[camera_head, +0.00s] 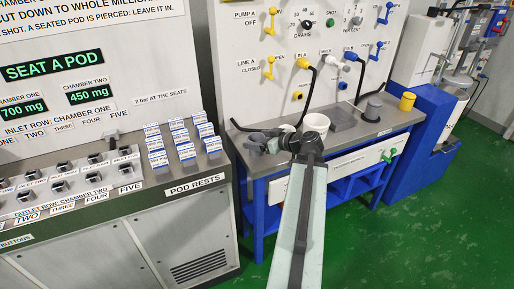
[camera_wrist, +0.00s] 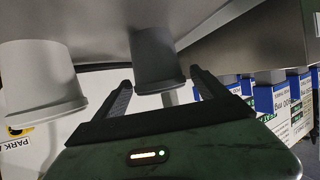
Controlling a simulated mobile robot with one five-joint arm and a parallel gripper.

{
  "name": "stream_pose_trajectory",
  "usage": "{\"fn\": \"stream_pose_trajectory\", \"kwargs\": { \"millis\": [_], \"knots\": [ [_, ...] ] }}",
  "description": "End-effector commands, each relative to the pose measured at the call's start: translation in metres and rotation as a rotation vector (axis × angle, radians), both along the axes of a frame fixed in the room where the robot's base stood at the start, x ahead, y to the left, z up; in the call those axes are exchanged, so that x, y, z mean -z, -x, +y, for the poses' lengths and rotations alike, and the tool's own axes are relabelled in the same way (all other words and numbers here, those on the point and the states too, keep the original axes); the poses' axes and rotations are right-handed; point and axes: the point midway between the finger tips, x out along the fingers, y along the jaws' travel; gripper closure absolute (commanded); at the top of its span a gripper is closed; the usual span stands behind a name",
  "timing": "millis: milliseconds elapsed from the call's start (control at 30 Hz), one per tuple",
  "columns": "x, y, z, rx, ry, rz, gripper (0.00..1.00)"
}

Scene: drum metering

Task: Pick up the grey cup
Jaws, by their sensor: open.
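The grey cup (camera_wrist: 156,55) shows in the wrist view, which is upside down. Its rim end lies between the tips of my gripper (camera_wrist: 161,80), with a gap visible on each side. My gripper is open and not closed on it. In the head view my gripper (camera_head: 260,141) is over the left end of the blue-framed bench, pointing left. A light grey piece of the cup (camera_head: 272,146) seems to show between the fingers, mostly hidden by them.
A white cup (camera_head: 316,125) stands on the bench right of my gripper; a pale cup (camera_wrist: 38,80) is close beside my fingers in the wrist view. A dark grey cup (camera_head: 373,107) and a yellow cup (camera_head: 407,102) stand farther right. Several blue-white pods (camera_head: 156,146) stand left.

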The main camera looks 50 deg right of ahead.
Motion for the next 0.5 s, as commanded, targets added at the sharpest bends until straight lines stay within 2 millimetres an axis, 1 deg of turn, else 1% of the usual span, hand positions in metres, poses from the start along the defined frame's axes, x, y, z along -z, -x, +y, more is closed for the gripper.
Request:
{"fn": "stream_pose_trajectory", "kwargs": {
  "millis": [33,100,200,400,433,467,500],
  "knots": [
    [0.007,-0.01,-0.001,-0.003,0.001,0.0,0.17],
    [0.012,-0.022,0.0,-0.004,0.001,0.0,0.17],
    [0.017,-0.035,0.0,-0.001,0.001,0.0,0.17],
    [0.015,-0.037,0.001,-0.001,0.0,0.0,0.17],
    [0.015,-0.037,0.001,-0.001,0.0,0.0,0.2],
    [0.015,-0.037,0.001,-0.001,0.0,0.0,0.28],
    [0.015,-0.037,0.001,-0.001,0.0,0.0,0.39]
  ]
}}
